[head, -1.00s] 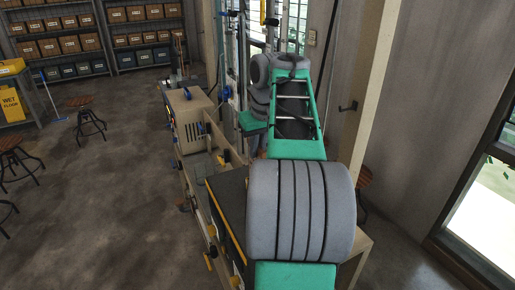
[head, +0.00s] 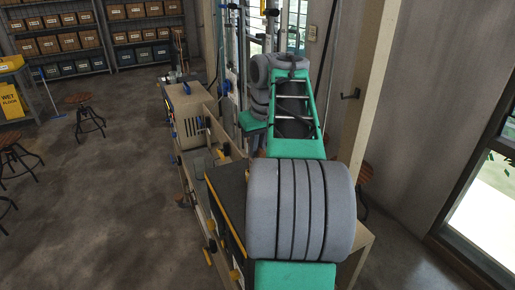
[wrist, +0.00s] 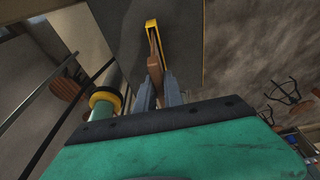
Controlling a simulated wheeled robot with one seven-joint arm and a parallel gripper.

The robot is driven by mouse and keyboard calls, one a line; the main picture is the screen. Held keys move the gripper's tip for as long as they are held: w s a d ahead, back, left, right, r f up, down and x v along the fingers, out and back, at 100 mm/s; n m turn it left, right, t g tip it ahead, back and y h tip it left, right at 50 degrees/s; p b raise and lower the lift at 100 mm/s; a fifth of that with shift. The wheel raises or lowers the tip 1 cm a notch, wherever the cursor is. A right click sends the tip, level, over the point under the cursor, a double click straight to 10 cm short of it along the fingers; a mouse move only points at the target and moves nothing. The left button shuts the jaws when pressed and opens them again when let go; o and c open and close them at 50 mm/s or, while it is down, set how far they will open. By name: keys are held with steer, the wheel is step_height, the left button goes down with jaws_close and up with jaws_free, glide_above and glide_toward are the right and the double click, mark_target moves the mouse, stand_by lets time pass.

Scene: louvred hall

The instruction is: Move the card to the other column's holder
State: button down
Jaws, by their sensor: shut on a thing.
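In the wrist view my gripper (wrist: 159,88) shows two blue-grey fingers closed on a thin brown piece (wrist: 154,62). It is seen nearly edge-on, so I cannot confirm that it is the card. A yellow-edged dark strip (wrist: 152,36) stands just beyond the fingertips, at the far end of the brown piece; I cannot tell whether they touch. In the head view my own arm hides the gripper and what it holds. I cannot make out either column's holder with certainty.
A bench with a beige box (head: 187,110) stands left of my arm. A pale post (head: 372,75) stands close on the right. A pole with a yellow collar (wrist: 105,98) is left of the fingers. Stools (head: 90,115) and open floor lie at left.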

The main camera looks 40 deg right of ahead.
steer(key=c, duration=1.4)
jaws_free()
steer(key=shift+r, duration=0.1)
steer(key=p+v, duration=0.4)
steer(key=p, duration=0.1)
steer(key=p+v, duration=0.2)
steer(key=v, duration=0.1)
steer(key=shift+w+d+r, duration=0.1)
steer(key=shift+w+r, duration=0.05)
steer(key=shift+w, duration=0.25)
